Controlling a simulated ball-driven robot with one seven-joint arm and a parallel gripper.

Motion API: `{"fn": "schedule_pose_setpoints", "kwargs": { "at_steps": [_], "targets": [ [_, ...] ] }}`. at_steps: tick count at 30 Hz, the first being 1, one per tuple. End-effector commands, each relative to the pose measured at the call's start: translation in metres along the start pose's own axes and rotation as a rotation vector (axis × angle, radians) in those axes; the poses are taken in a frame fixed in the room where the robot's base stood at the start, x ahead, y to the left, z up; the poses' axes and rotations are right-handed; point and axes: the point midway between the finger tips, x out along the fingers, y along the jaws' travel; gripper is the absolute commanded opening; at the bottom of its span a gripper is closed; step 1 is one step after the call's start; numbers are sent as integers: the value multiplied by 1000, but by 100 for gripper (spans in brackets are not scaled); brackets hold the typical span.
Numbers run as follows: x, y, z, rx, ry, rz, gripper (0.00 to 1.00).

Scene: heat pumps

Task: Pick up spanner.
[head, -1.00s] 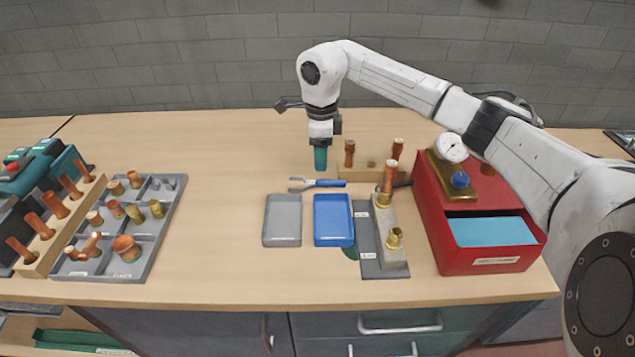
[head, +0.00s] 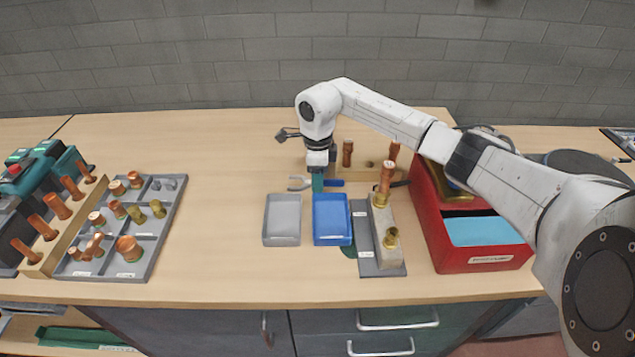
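The spanner (head: 335,183) lies on the bench behind the blue tray. It has a grey open jaw at its left end and a blue handle at its right. My gripper (head: 318,186) points straight down at the spanner, in front of its middle in the picture, and hides part of it. The green fingers reach down to about the spanner's height. I cannot tell whether they touch it or are open or shut.
A grey tray (head: 283,220) and a blue tray (head: 332,220) stand just in front. To the right are a block with copper and brass fittings (head: 388,235) and a red box (head: 470,262). A sorting tray (head: 160,215) is far left. The bench left of the spanner is clear.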

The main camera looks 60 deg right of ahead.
Motion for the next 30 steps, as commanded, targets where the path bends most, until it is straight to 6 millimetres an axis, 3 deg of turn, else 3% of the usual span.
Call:
{"fn": "schedule_pose_setpoints", "kwargs": {
  "at_steps": [15,30],
  "targets": [
    [0,0,0,0,0,0,0],
    [-3,0,0,1,-1,-1,0]
  ]
}}
